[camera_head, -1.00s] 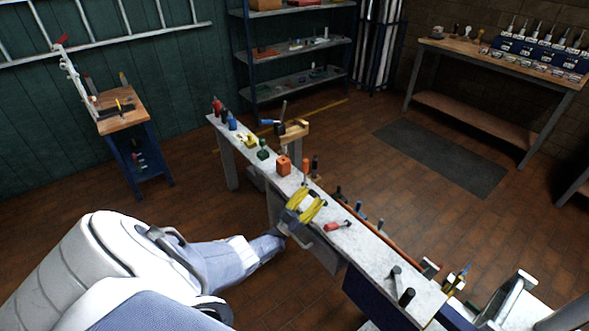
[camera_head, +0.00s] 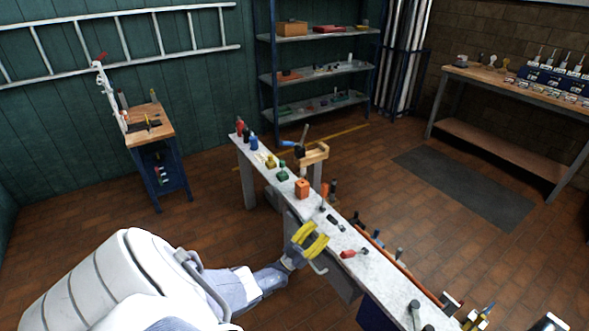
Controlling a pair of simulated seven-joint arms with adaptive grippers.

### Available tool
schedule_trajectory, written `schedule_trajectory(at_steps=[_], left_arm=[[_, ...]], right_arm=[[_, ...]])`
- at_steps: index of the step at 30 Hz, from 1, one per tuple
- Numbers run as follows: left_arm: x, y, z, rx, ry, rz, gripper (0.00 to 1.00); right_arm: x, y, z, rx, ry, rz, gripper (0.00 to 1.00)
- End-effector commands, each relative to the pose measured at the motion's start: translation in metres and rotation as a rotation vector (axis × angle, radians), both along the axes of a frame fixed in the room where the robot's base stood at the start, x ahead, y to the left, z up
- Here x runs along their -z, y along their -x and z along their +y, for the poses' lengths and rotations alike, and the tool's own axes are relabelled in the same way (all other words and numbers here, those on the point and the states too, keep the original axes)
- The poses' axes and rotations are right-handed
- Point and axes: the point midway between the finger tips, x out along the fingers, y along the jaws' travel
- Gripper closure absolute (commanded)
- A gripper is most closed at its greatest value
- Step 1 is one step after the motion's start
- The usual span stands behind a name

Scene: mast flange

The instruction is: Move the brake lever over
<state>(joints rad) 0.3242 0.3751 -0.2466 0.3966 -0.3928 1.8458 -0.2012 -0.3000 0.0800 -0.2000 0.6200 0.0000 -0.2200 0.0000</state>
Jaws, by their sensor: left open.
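I cannot tell for sure which part is the brake lever. A lever-like piece with a blue handle (camera_head: 289,143) and a dark upright rod stands on a wooden block (camera_head: 314,154) behind the long bench. A short red-handled piece (camera_head: 349,253) lies on the bench top, just right of my left gripper. My left gripper (camera_head: 310,240), with yellow fingers, is open at the near edge of the long bench (camera_head: 376,284). It seems to hold nothing. My right gripper is not in view.
An orange block (camera_head: 302,188), a green piece (camera_head: 282,173) and bottles (camera_head: 246,137) stand along the bench. A small wooden workbench (camera_head: 149,137) is at left, a shelf rack (camera_head: 318,75) behind, another bench (camera_head: 505,82) at right. Much floor is clear.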

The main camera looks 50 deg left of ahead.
Motion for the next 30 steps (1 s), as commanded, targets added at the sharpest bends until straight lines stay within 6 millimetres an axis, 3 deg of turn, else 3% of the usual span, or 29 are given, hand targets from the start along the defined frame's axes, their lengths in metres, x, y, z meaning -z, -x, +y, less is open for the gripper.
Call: schedule_trajectory(at_steps=[21,30], left_arm=[[-0.001,0.083,0.017,0.0,-0.002,0.001,0.56],[-0.001,0.1,0.02,0.001,0.0,-0.001,0.56]], right_arm=[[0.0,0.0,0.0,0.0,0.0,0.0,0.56],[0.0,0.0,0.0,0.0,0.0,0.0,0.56]])
